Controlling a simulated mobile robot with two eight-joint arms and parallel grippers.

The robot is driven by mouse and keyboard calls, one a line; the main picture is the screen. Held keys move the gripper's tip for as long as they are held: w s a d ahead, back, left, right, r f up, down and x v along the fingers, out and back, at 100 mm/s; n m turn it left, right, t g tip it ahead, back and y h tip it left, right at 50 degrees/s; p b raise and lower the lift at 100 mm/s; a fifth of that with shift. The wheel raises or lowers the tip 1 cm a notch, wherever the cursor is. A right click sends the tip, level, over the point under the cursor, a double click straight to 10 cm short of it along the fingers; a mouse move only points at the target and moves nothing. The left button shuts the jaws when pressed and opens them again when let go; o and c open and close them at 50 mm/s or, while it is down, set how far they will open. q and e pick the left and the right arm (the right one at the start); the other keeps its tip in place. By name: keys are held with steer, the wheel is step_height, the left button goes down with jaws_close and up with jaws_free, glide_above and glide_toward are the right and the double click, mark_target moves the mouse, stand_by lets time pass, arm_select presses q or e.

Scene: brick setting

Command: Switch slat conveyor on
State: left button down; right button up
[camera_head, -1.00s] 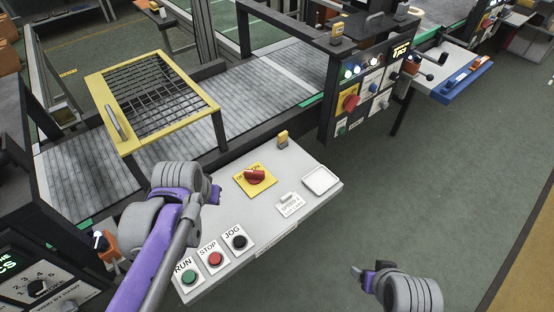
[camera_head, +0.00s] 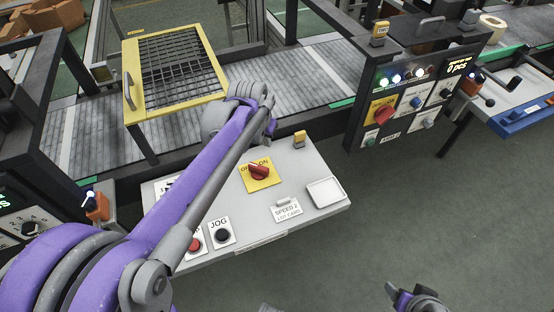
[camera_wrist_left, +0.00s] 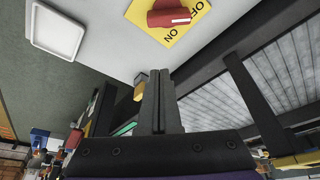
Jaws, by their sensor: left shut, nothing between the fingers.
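The slat conveyor (camera_head: 80,140) runs behind a grey control panel (camera_head: 262,222). On the panel a red rotary switch (camera_head: 258,171) sits on a yellow OFF/ON plate (camera_head: 263,185). In the left wrist view the red knob (camera_wrist_left: 168,15) and yellow plate (camera_wrist_left: 190,32) are at the top edge, partly cut off. My left gripper (camera_head: 272,127) is over the panel's far edge, behind the switch and apart from it. In the wrist view its fingers (camera_wrist_left: 159,100) are shut and empty. My right gripper (camera_head: 392,291) is low at the right, its jaws unclear.
A black JOG button (camera_head: 222,236) and red STOP button (camera_head: 194,245) are at the panel's near left; my left arm hides the RUN button. A white tray (camera_head: 325,192) and yellow block (camera_head: 300,139) are on the right. A yellow-framed guard (camera_head: 133,80) stands over the slats.

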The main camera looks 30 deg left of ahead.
mark_target(259, 170)
arm_select(q)
steer(key=shift+a, duration=0.1)
stand_by(0.3)
steer(key=b+x, duration=0.1)
steer(key=x, duration=0.9)
steer(key=s, duration=0.3)
steer(key=shift+d, duration=0.2)
steer(key=shift+s+p, duration=0.3)
steer(key=shift+s, duration=0.2)
